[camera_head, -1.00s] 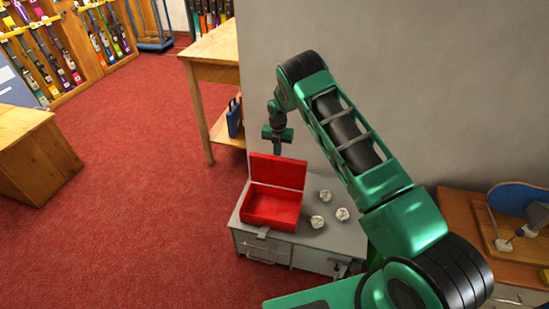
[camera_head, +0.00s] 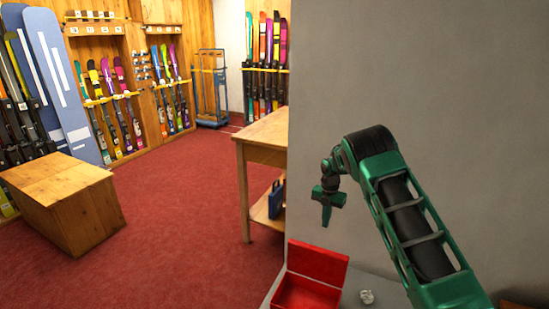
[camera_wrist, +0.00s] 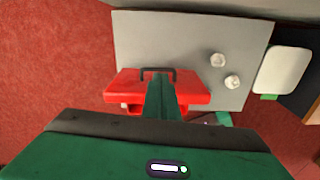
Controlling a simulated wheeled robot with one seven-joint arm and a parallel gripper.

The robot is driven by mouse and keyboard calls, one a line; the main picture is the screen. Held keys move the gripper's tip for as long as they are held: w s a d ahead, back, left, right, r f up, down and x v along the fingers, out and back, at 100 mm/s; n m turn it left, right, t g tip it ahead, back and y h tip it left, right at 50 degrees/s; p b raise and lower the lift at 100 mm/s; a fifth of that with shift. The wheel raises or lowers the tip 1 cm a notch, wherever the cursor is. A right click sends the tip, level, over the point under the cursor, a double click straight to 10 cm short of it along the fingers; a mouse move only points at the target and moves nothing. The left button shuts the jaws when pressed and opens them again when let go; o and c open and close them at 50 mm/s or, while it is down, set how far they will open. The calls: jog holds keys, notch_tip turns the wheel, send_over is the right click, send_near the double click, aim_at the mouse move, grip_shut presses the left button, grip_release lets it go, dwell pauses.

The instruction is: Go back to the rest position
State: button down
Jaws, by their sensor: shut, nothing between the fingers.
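My gripper (camera_head: 326,208) is shut and empty. In the head view it points down, in the air above the red box. In the wrist view its closed green fingers (camera_wrist: 161,97) lie over the middle of the red box. The red box (camera_head: 309,294) stands on the grey cabinet top with its lid (camera_head: 317,263) raised at the back. The box also shows in the wrist view (camera_wrist: 193,92), with a dark handle (camera_wrist: 144,71) at its edge. The inside of the box cannot be made out fully.
A grey wall (camera_head: 410,70) stands close behind my arm. A wooden table (camera_head: 262,139) is left of it. A wooden block bench (camera_head: 85,215) and ski racks stand farther left, with red carpet between.

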jog(key=s+d+r+m, duration=0.4)
jog(key=r, duration=0.3)
jog(key=s+d+r+m, duration=0.4)
jog(key=d+r+m, duration=0.1)
jog(key=r, duration=0.3)
jog(key=s+d+r+m, duration=0.3)
jog(key=s+r+m, duration=0.1)
jog(key=s+r, duration=0.15)
jog(key=s+d+r+m, duration=0.3)
jog(key=s+r+m, duration=0.1)
jog(key=s, duration=0.3)
jog(key=s+r+m, duration=0.3)
jog(key=s+m, duration=1.5)
jog(key=s, duration=2)
jog(key=shift+a+r, duration=0.15)
jog(key=shift+a, duration=0.25)
jog(key=shift+s, duration=0.15)
